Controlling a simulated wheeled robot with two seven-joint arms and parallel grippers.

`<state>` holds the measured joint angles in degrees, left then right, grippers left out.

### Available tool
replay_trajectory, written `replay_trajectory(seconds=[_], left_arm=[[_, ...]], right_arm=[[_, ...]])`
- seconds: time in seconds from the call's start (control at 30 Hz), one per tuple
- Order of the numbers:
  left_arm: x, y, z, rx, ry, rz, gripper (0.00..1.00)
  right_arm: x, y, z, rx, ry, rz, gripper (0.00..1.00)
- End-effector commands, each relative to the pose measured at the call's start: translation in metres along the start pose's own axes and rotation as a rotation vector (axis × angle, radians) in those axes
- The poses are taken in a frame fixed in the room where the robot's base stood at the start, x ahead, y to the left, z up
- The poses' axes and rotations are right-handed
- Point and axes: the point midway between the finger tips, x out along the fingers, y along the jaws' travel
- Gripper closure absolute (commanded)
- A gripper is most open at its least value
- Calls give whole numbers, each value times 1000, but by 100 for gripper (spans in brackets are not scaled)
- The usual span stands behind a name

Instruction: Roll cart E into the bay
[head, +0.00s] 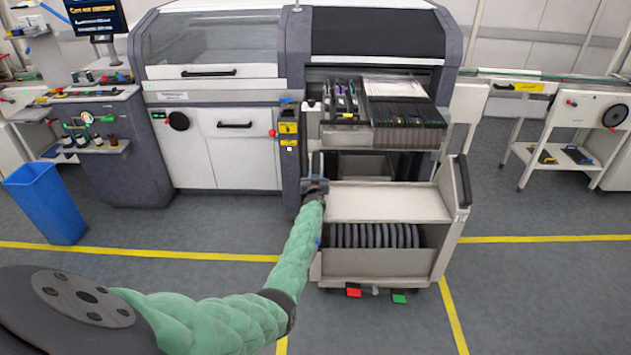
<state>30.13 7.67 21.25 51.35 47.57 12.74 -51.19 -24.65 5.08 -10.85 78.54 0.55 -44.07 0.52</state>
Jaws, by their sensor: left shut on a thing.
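A pale cart (388,203) stands in front of the bay (365,164) of the large machine, slightly skewed to the opening. No letter on it is readable. It has a flat top, a row of dark reels (375,235) in its lower shelf, and a red pedal (353,291) and a green pedal (399,297) at its near foot. A dark handle (464,180) shows on its right side. My left gripper (315,187) is shut at the cart's left side, on what looks like its left handle, mostly hidden by the gripper. My right gripper is out of view.
A bank of feeders (400,112) sits above and behind the cart's top; I cannot tell whether it belongs to the cart. Yellow floor lines (454,318) run beside the cart. A blue bin (44,203) stands at left, a white side table (555,130) at right. The near floor is clear.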

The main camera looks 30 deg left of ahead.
Motion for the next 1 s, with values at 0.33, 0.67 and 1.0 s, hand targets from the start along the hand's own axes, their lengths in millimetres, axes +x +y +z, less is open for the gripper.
replay_trajectory(seconds=[0.33,0.67,1.0], left_arm=[[4,0,1,1,-3,1,100],[4,0,1,0,-2,1,49],[-1,1,1,-1,-2,2,49]], right_arm=[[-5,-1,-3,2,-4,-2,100],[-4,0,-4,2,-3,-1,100],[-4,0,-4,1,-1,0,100]])
